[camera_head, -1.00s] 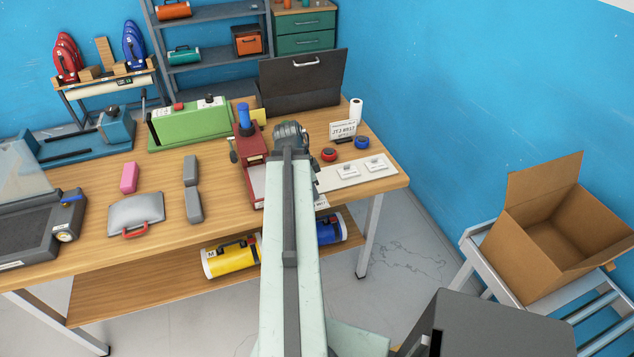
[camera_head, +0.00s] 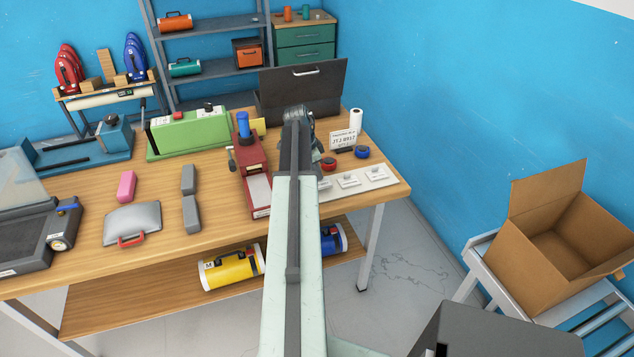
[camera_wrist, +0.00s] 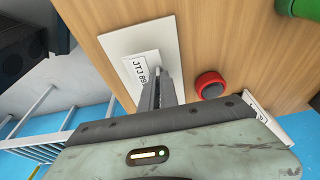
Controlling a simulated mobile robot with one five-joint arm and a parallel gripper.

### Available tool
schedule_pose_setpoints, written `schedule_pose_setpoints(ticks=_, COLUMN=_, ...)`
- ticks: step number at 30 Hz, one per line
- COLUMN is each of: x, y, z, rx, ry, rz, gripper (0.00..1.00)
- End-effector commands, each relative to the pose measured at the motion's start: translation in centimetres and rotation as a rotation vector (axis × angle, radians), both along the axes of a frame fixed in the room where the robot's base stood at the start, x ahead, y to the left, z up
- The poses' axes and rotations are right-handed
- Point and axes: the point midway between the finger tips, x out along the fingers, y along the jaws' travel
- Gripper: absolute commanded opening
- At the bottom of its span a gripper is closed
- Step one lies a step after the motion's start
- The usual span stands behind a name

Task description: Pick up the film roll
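A white upright roll (camera_head: 355,119), which looks like the film roll, stands at the back right of the wooden table (camera_head: 95,260) in the head view. It cannot be made out in the wrist view. My gripper (camera_wrist: 165,88) shows in the wrist view as grey fingers close together over a white card strip, left of a red tape roll (camera_wrist: 210,85). Nothing can be seen held in it. In the head view my arm hides most of the gripper. It is left of the white roll and apart from it.
A labelled sign (camera_head: 343,139) stands just in front of the white roll. Red (camera_head: 328,164) and blue (camera_head: 361,152) tape rolls lie nearby, with a white card strip (camera_head: 376,179). A dark case (camera_head: 325,85) stands behind. A red machine (camera_head: 253,160) is left of my arm.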

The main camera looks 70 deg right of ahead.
Motion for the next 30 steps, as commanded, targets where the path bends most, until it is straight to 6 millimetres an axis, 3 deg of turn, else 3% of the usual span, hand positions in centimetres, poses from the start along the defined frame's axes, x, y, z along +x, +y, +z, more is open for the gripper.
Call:
schedule_pose_setpoints(ticks=1, x=-0.02, y=0.06, z=-2.1, rx=0.0, ry=0.0, rz=0.0, gripper=0.0)
schedule_pose_setpoints(ticks=3, x=-0.03, y=0.07, z=-2.88, rx=0.0, ry=0.0, rz=0.0, gripper=0.0)
schedule_pose_setpoints(ticks=14, x=-0.09, y=0.06, z=-2.85, rx=0.0, ry=0.0, rz=-0.001, gripper=0.0)
schedule_pose_setpoints(ticks=17, x=-0.1, y=0.06, z=-2.73, rx=0.0, ry=0.0, rz=-0.001, gripper=0.24)
schedule_pose_setpoints(ticks=18, x=-0.11, y=0.06, z=-2.72, rx=0.0, ry=0.0, rz=-0.001, gripper=0.26)
schedule_pose_setpoints(ticks=30, x=-0.14, y=0.04, z=-2.06, rx=0.0, ry=0.0, rz=-0.002, gripper=0.26)
